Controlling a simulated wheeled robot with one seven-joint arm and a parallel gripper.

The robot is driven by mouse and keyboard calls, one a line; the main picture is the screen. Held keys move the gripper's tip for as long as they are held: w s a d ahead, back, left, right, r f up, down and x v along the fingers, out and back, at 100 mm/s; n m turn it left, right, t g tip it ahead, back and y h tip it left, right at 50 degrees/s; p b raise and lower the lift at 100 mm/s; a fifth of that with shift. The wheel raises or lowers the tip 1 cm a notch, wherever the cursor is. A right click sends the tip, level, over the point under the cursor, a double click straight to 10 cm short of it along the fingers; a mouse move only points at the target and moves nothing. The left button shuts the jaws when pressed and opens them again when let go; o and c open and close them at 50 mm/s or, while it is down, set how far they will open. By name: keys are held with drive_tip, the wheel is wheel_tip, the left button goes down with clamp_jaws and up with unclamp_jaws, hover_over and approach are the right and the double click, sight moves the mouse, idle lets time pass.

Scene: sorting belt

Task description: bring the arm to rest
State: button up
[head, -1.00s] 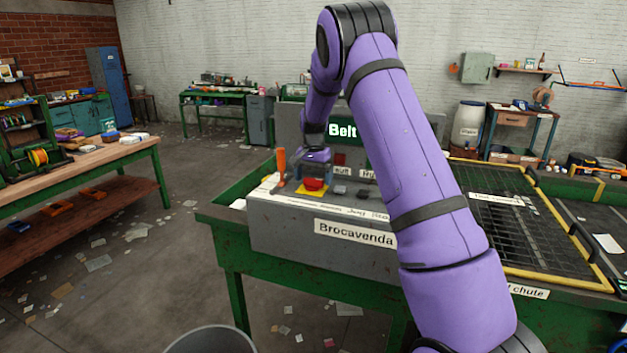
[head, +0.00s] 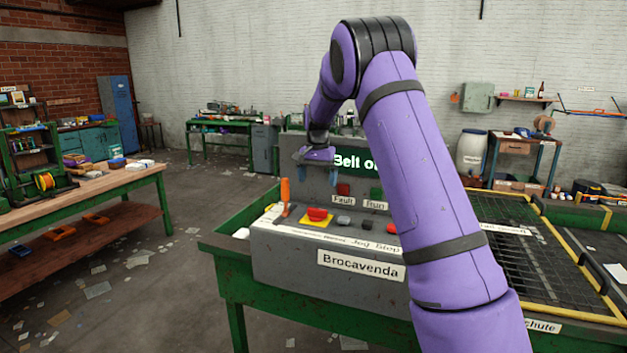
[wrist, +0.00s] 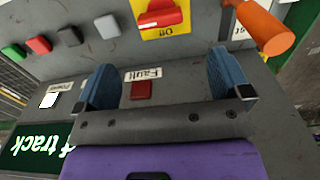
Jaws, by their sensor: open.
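My purple arm reaches up from the lower right of the head view and bends down over a grey control console (head: 272,250) labelled "Brocavenda". My gripper (head: 317,172) hangs above the console, in front of its upright panel, clear of the switches. In the wrist view its two blue-padded fingers (wrist: 167,85) stand wide apart with nothing between them. The red switch (head: 317,214) on its yellow plate lies below the gripper; it also shows at the top of the wrist view (wrist: 160,12). My arm hides part of the "Belt" sign (head: 352,161).
An orange handle (head: 285,191) stands upright at the console's left end, close to my gripper. A yellow-edged mesh chute (head: 530,255) lies to the right. A wooden workbench (head: 90,180) stands at left, with open floor between.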

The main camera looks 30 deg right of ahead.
drive_tip(key=s+a+r+n+t, duration=0.1)
drive_tip(key=s+a+r+n, duration=0.1)
drive_tip(key=s+a+r, duration=0.4)
drive_tip(key=s+a+r+n+t, duration=0.1)
drive_tip(key=s+r, duration=0.3)
drive_tip(key=s, duration=0.3)
drive_tip(key=s+a+r+n+t, duration=0.1)
drive_tip(key=s+a+r+n, duration=0.1)
drive_tip(key=s+a+r, duration=0.35)
drive_tip(key=s+a+f+n+t, duration=0.1)
drive_tip(key=s+a+f+n, duration=0.1)
drive_tip(key=s, duration=1.1)
drive_tip(key=s+a+f+n+t, duration=0.1)
drive_tip(key=s+a+f+n, duration=0.1)
drive_tip(key=s, duration=1.1)
drive_tip(key=shift+s+a+f+n, duration=0.2)
drive_tip(key=shift+a+n, duration=0.6)
drive_tip(key=shift+a, duration=0.15)
